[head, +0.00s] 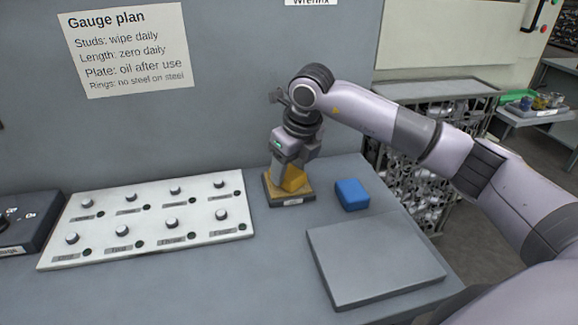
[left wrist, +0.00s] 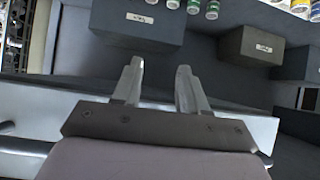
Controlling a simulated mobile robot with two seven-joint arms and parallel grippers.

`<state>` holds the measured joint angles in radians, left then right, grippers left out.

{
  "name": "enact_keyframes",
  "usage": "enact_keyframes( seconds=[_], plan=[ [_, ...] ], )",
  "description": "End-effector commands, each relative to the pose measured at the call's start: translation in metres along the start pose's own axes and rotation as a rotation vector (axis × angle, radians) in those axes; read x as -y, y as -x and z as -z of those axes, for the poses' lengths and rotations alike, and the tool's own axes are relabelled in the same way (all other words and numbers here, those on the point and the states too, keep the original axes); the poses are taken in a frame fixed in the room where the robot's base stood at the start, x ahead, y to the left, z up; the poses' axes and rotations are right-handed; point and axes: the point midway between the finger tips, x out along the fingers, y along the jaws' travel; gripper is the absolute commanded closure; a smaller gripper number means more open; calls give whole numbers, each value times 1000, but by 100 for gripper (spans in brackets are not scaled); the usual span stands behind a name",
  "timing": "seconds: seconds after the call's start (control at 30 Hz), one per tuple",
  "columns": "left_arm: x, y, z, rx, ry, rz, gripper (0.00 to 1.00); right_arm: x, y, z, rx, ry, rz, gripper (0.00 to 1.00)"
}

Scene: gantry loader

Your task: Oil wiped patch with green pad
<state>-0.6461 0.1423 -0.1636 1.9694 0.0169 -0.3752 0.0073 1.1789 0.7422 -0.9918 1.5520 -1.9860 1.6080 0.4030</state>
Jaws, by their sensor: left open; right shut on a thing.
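My right gripper (head: 292,165) points down and is shut on a yellow block-like thing (head: 294,181), at a small labelled wooden tray (head: 275,194). The fingers hide part of it, and I cannot tell whether it still touches the tray. A blue pad-like block (head: 351,195) lies on the bench just right of the tray. A flat grey plate (head: 375,260) lies in front of it; I cannot make out a wiped patch on it. I cannot make out a green pad in either view. My left gripper (left wrist: 160,88) is open and empty in the left wrist view.
A white board (head: 150,222) with several studs lies left of the tray, beside a dark box (head: 28,222). A wire rack (head: 425,150) stands behind the bench's right edge. Labelled dark bins (left wrist: 140,30) and several capped containers are beyond my left gripper.

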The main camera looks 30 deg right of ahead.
Motion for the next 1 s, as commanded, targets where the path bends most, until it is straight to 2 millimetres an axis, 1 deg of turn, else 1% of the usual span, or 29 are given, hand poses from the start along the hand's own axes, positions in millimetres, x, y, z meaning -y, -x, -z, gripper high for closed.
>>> enact_keyframes(
  seconds=[0.03,0.2,0.33,1.0],
  plan=[
    [0,0,0,0,0,0,57,0,-3,2,-7,1,0,72],
    [0,0,0,0,0,-1,57,0,-3,2,-9,1,0,72],
    [0,2,2,1,0,-1,57,0,1,1,-9,1,0,72],
    [-1,24,32,2,0,-1,57,0,55,-15,-3,0,-1,72]
  ],
)
